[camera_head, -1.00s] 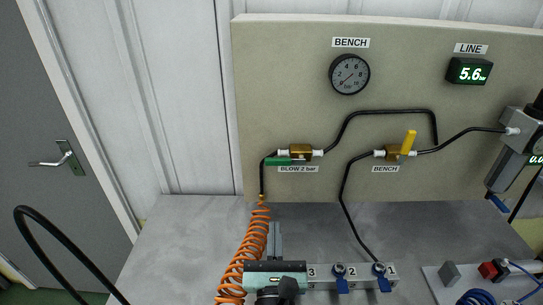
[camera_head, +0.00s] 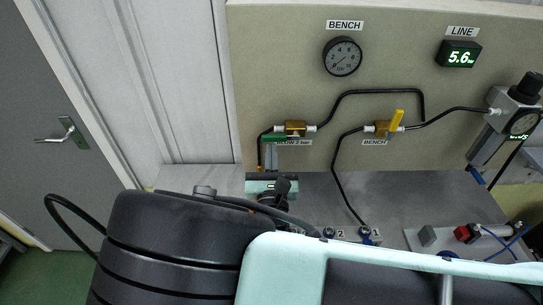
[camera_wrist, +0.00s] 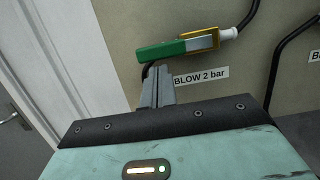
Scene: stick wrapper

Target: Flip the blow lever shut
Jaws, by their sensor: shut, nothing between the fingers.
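The green blow lever (camera_head: 274,138) sits on the brass valve (camera_head: 295,129) on the beige panel, above the "BLOW 2 bar" label. In the wrist view the green lever (camera_wrist: 165,49) points left from the brass body (camera_wrist: 201,38), roughly in line with the valve and slightly tilted. My gripper (camera_head: 271,155) is shut and empty, its fingers just below the lever's left part.
The yellow bench lever (camera_head: 397,119) stands upright on its valve to the right. A black hose (camera_head: 357,93) loops above. A gauge (camera_head: 342,56) and line display (camera_head: 459,54) are higher on the panel. My arm covers much of the grey bench (camera_head: 420,195).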

